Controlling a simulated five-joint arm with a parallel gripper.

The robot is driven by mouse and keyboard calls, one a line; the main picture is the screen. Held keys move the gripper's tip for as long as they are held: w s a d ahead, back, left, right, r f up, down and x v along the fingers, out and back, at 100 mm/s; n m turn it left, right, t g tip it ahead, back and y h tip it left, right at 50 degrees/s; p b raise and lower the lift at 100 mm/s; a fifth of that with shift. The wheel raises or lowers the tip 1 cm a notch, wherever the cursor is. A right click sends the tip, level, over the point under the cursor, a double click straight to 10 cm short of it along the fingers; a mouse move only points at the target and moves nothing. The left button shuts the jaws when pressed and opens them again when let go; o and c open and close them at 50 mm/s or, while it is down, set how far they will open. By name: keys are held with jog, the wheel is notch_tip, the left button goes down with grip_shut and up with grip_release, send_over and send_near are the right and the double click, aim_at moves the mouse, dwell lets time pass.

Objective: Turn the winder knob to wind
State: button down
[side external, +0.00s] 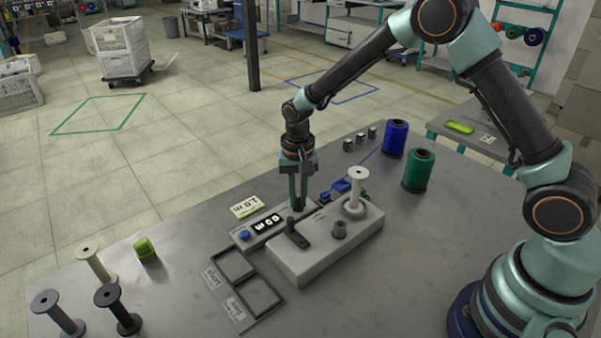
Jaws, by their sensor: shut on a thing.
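The winder (325,248) is a pale grey box on the table, with a white spool (355,188) upright on its right part. A dark crank-like piece (296,238) lies on its left top, and a short grey post (339,231) stands in front of the spool. My gripper (298,205) points straight down at the winder's back left edge. Its fingers are shut on a small dark piece, which looks like the winder knob and is mostly hidden between the fingertips.
A counter panel (268,226) with a blue button lies behind the winder. Blue (396,138) and green (418,170) thread cones stand at the back right. Empty bobbins (118,309) and a lime block (146,250) stand at the left. A dark-framed tray (262,299) lies in front.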

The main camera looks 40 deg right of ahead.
aim_at(298, 199)
jog(key=shift+m, duration=1.1)
jog(key=c, duration=0.9)
grip_release()
jog(key=shift+r, duration=0.1)
jog(key=shift+r, duration=6)
